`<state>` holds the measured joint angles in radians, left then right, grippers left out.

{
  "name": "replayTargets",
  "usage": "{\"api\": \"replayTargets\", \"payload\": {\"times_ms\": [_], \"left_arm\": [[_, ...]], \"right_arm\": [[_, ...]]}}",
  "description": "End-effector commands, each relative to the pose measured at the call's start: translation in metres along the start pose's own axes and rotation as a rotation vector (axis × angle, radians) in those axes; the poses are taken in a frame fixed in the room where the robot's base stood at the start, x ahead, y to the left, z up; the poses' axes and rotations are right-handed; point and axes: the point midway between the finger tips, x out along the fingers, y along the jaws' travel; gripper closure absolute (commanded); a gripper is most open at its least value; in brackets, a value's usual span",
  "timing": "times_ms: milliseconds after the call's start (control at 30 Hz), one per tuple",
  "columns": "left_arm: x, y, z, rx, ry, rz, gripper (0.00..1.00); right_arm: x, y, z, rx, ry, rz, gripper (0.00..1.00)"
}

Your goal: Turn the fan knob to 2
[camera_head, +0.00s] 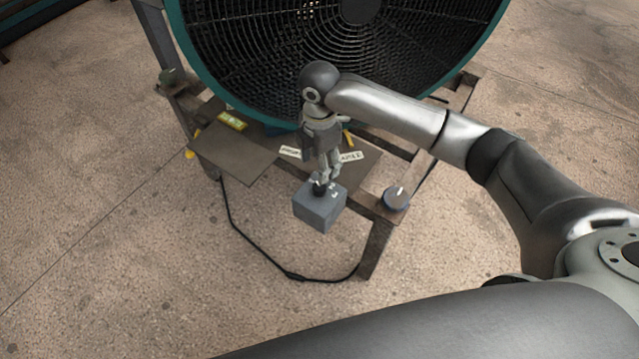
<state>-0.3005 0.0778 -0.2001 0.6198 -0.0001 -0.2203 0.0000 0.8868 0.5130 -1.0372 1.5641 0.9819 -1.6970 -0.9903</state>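The large fan (260,65) with a teal rim and dark wire grille fills the top middle. In front of its base is a small grey control box (318,211) with a dark fan knob (319,189) and small white marks on its top. My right gripper (325,179) comes down from above, its fingertips at the knob. The fingers look close together, but I cannot tell whether they grip it. The gripper partly hides the knob, and its pointer setting cannot be read. My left gripper is not in view.
A round blue and white dial-like part (396,198) sits on the metal stand (379,246) right of the box. A black cable (290,274) loops over the floor. A brown plate (238,153) with a yellow label lies left. The concrete floor (110,240) is clear.

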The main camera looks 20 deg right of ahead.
Motion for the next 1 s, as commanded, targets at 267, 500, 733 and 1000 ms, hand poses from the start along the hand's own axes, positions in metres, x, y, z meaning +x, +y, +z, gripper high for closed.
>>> {"api": "replayTargets", "payload": {"times_ms": [267, 500, 733, 1000], "left_arm": [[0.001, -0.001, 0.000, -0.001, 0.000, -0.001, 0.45], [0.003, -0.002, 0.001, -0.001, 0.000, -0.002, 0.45], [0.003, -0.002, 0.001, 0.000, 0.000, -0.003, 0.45], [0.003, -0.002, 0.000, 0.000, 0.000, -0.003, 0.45]], "right_arm": [[0.053, -0.001, -0.001, 0.001, 0.001, -0.003, 0.45], [0.088, -0.001, -0.001, 0.001, 0.000, 0.000, 0.45], [0.099, 0.000, -0.001, 0.001, 0.000, 0.002, 0.45], [0.099, 0.000, -0.001, 0.001, 0.001, 0.002, 0.53]]}}
